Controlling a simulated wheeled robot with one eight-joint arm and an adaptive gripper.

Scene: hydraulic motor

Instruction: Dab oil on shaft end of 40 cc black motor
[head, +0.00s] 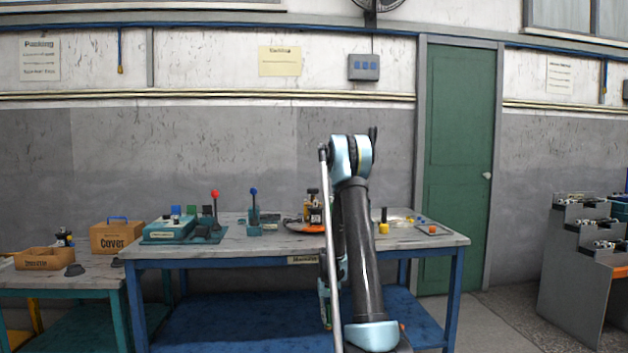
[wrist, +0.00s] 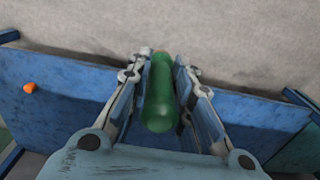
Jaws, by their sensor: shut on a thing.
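My gripper (wrist: 161,64) is shut on a green bottle-like cylinder (wrist: 158,100), with one finger on each side of it. In the head view my arm hangs in front of the bench, and the gripper is mostly hidden behind it, below the top. Another small dark unit (head: 64,238) stands on the left table. I cannot tell which one is the 40 cc black motor, and no shaft end is clear.
The workbench (head: 200,250) holds a teal fixture (head: 168,229), red and blue knobbed levers (head: 254,208) and a tray (head: 433,230). A Cover box (head: 117,236) stands on the left table. A grey rack (head: 575,265) is at right. The bench's front middle is clear.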

